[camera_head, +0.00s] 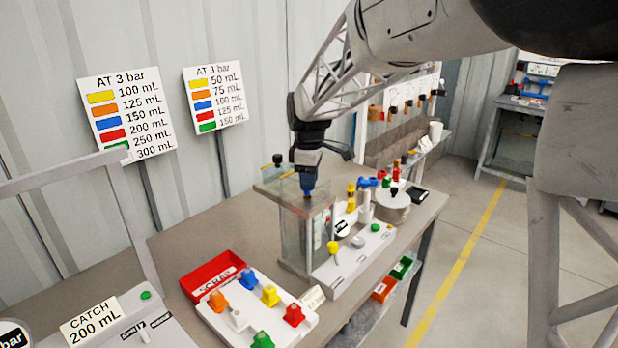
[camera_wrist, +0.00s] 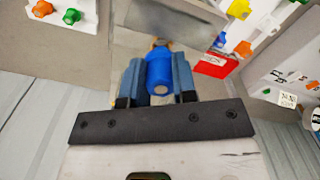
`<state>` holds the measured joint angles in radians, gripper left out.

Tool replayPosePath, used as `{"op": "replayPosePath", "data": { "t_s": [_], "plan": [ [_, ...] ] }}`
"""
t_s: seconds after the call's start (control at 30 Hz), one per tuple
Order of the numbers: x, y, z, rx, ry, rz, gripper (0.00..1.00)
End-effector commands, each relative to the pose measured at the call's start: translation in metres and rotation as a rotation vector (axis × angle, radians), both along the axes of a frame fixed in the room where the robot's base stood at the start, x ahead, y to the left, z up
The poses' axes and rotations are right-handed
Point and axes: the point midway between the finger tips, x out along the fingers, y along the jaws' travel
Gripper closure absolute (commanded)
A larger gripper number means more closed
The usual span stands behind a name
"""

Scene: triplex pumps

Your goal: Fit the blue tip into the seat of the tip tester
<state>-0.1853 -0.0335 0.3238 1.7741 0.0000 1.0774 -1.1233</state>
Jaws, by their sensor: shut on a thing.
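My gripper (camera_head: 308,190) is shut on the blue tip (camera_head: 308,182), above the top of the clear tank of the tip tester (camera_head: 306,235). In the wrist view the blue tip (camera_wrist: 159,75) sits between both fingers (camera_wrist: 158,85), its round end facing the camera. A small brass-coloured piece (camera_wrist: 158,42) shows just beyond the tip. I cannot tell whether the tip touches the seat, which is hidden at this angle. The tester's white panel (camera_head: 352,262) has a green button and a grey knob.
A white tray (camera_head: 212,322) in front holds several coloured tips, including another blue tip (camera_head: 248,279). A red scrap bin (camera_head: 204,290) stands behind it. A round grey block (camera_head: 392,208) and coloured fittings crowd the right of the tester. Two chart signs (camera_head: 125,115) stand behind the bench.

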Motion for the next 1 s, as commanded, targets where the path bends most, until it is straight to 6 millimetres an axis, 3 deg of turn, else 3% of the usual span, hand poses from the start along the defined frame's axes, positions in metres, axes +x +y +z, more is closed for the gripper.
{"op": "replayPosePath", "data": {
  "t_s": [1.0],
  "plan": [
    [0.000, 0.000, -0.018, 0.000, 0.001, 0.000, 0.97]
  ]
}}
